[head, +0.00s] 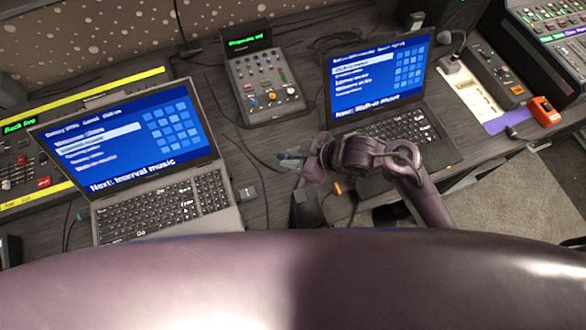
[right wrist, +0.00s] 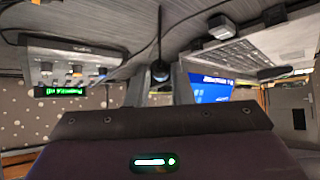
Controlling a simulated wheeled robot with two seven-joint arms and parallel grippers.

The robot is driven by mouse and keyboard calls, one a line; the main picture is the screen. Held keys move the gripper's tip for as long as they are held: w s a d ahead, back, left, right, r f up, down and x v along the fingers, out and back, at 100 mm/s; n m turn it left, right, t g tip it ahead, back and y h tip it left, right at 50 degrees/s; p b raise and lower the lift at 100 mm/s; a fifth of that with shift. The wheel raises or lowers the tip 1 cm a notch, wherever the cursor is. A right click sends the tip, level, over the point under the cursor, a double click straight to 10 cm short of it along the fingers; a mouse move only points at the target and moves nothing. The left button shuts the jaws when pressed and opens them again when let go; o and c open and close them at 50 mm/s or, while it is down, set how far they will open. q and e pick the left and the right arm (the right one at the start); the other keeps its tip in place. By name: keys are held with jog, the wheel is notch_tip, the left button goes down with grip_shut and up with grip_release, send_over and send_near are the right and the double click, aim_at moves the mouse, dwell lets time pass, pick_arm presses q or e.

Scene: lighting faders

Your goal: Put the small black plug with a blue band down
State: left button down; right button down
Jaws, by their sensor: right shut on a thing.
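My right gripper (head: 300,162) reaches in over the desk, between the two laptops and in front of the small fader console. It is shut on a small black plug (right wrist: 160,72), which shows between the two fingers in the right wrist view, with a thin dark cable running from it. In the head view a small bluish bit (head: 290,155) shows at the fingertips; the plug's band cannot be made out clearly. Whether the plug touches the desk is unclear. My left gripper is not in view.
A left laptop (head: 155,150) and a right laptop (head: 385,85) stand open on the dark wooden desk. The fader console (head: 266,88) is between them at the back. Dark cables cross the desk. An orange device (head: 544,111) lies far right.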

notch_tip(320, 180, down, 7)
jog(key=shift+f, duration=0.1)
jog(key=shift+w, duration=0.1)
jog(key=shift+f, duration=0.15)
jog(key=shift+f+b, duration=0.25)
jog(key=shift+b, duration=0.05)
jog(key=c, duration=1.3)
grip_release()
jog(key=shift+r, duration=0.1)
jog(key=shift+d+r+p, duration=0.15)
jog(key=shift+r+p, duration=0.15)
jog(key=shift+r, duration=0.15)
jog(key=v, duration=1.1)
jog(key=shift+s+d+r, duration=0.2)
jog(key=shift+s, duration=0.05)
